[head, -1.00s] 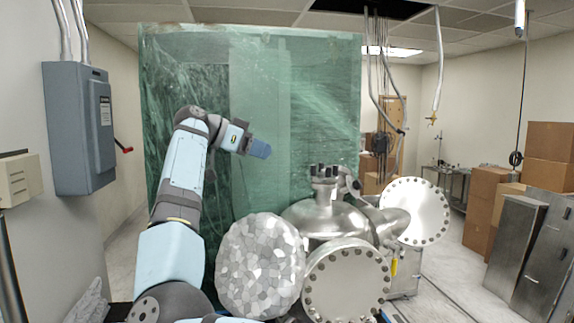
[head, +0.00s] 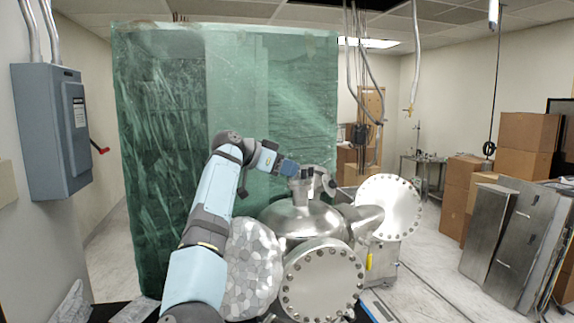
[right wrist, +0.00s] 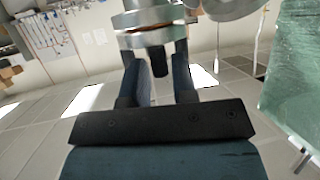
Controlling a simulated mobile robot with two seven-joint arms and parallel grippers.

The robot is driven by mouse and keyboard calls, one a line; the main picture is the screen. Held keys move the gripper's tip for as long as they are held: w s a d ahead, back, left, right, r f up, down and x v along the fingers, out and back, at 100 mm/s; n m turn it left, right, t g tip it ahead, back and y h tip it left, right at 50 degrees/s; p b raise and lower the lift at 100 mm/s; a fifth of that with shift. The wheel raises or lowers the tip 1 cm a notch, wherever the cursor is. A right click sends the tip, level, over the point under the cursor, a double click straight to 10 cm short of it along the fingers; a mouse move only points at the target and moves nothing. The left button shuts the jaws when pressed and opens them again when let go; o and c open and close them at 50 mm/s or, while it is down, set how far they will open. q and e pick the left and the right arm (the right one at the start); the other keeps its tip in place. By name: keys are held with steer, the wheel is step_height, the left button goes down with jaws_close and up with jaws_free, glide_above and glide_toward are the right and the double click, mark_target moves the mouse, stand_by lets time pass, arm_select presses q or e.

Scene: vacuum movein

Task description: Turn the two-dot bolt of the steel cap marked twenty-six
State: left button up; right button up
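A steel vacuum chamber (head: 296,221) stands at centre right in the head view. Its neck carries a small top flange with dark upright bolts (head: 305,172). My right gripper (head: 286,167) is at these bolts, on their left side. In the right wrist view my right gripper (right wrist: 158,72) has its fingers apart. A dark bolt (right wrist: 158,62) sticks out from a steel flange (right wrist: 150,18) into the gap, with space visible beside it. I cannot read the number twenty-six or make out any dots, so I cannot tell which bolt is the two-dot one. My left gripper does not show.
A large round bolted flange (head: 322,281) faces me at the front, and another (head: 389,208) is at the right. A foil-covered round part (head: 253,270) stands beside my arm.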

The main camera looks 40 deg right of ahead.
steer(key=shift+d+f, duration=0.1)
steer(key=shift+d, duration=0.05)
jaws_close()
steer(key=shift+m+g, duration=0.3)
steer(key=shift+w+d+m+g+y, duration=0.1)
steer(key=shift+w+m+g+y, duration=0.05)
steer(key=shift+m+g+y, duration=1.3)
steer(key=shift+w+m+g+y, duration=0.1)
steer(key=shift+m+g+y, duration=0.95)
steer(key=shift+m+g, duration=0.8)
jaws_free()
